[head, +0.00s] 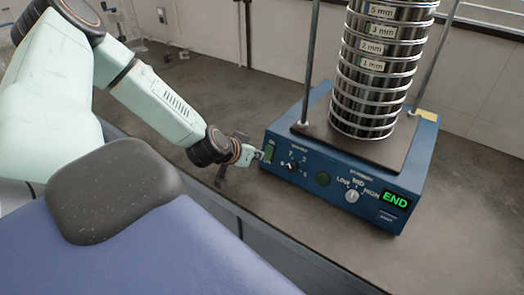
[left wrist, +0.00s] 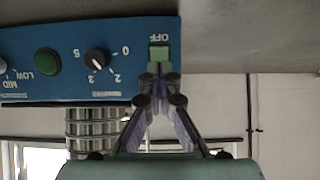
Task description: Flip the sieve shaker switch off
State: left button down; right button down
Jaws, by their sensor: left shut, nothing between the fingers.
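The blue sieve shaker (head: 325,190) stands on the dark bench, and its display (head: 396,199) reads END in green. Its green switch (head: 269,152) is at the left end of the front panel. In the left wrist view, which is upside down, the switch (left wrist: 159,54) shows beside the label OFF. My left gripper (head: 257,155) is shut and empty, its tips right in front of the switch. In the left wrist view the closed fingertips (left wrist: 160,73) line up with the switch. I cannot tell whether they touch it. My right gripper is not in view.
A stack of metal sieves (head: 380,70) stands on the shaker between upright rods. The panel also has a dial (head: 292,165), a round green button (head: 323,178) and a speed knob (head: 352,196). The bench (head: 460,240) is clear to the right.

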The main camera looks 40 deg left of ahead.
aim_at(266, 155)
pick_arm(q)
jog(key=b+x, duration=0.2)
jog(key=shift+w+a+f, duration=0.1)
jog(key=shift+w+f, duration=0.1)
jog(key=shift+f, duration=0.15)
jog(key=shift+w+f+b, duration=0.35)
jog(key=shift+w+b, duration=0.1)
jog(key=shift+b, duration=0.05)
jog(key=shift+w, duration=0.1)
jog(key=shift+w+f, duration=0.1)
jog(key=shift+f+t+b, duration=0.3)
jog(key=shift+f+b, duration=0.05)
jog(key=shift+b, duration=0.6)
jog(key=shift+w+b, duration=0.1)
jog(key=shift+b, duration=0.3)
jog(key=shift+r, duration=0.2)
jog(key=shift+a+p, duration=0.1)
jog(key=shift+p, duration=0.2)
